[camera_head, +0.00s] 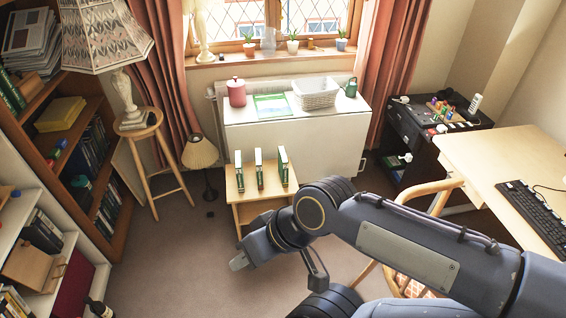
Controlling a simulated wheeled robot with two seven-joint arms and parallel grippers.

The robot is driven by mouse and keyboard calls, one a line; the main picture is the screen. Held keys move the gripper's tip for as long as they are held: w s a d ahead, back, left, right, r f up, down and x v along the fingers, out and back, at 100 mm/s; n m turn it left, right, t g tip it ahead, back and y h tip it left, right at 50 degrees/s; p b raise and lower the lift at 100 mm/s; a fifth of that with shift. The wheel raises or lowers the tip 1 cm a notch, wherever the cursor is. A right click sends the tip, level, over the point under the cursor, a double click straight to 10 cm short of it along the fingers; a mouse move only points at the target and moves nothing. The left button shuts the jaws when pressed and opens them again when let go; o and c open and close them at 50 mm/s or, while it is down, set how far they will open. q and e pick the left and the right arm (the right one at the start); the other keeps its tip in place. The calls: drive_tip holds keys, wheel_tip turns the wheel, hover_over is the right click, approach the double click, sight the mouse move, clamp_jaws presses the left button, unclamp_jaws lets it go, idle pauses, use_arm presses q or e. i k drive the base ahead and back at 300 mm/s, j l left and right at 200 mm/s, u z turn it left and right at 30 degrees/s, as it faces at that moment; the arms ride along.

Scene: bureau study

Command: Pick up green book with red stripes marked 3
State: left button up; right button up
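Three green books stand upright and apart on a small wooden table (247,196) in the middle of the head view: a left book (239,171), a middle book (259,169) and a right book (283,167). Their spines show pale patches. Red stripes and numbers are too small to make out, so I cannot tell which is marked 3. My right arm reaches in from the right, and my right gripper (240,262) is low in front of the small table, apart from the books. Its fingers are too small to tell open from shut. My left gripper is not in view.
A white cabinet (290,150) stands behind the small table. A wooden stool (150,165) and a bookcase (115,210) are at left. A wooden chair (437,203) and a desk (500,160) are at right.

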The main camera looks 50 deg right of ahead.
sight(259, 172)
drive_tip(key=i+l+z, duration=0.15)
drive_tip(key=i+z, duration=0.15)
drive_tip(key=i, duration=0.15)
drive_tip(key=i+z, duration=0.35)
drive_tip(key=i, duration=0.15)
drive_tip(key=i+u, duration=0.25)
drive_tip(key=i, duration=0.2)
drive_tip(key=i+l+u, duration=0.25)
drive_tip(key=i, duration=0.15)
drive_tip(key=i+j+z, duration=0.15)
drive_tip(key=z, duration=0.2)
drive_tip(key=i+j+z, duration=0.2)
drive_tip(key=z, duration=0.15)
drive_tip(key=i+z, duration=0.1)
drive_tip(key=z, duration=0.35)
drive_tip(key=j+z, duration=0.15)
drive_tip(key=z, duration=0.3)
drive_tip(key=i+j+z, duration=0.1)
drive_tip(key=z, duration=0.35)
drive_tip(key=i+j+z, duration=0.3)
drive_tip(key=i+j, duration=0.1)
drive_tip(key=j, duration=0.05)
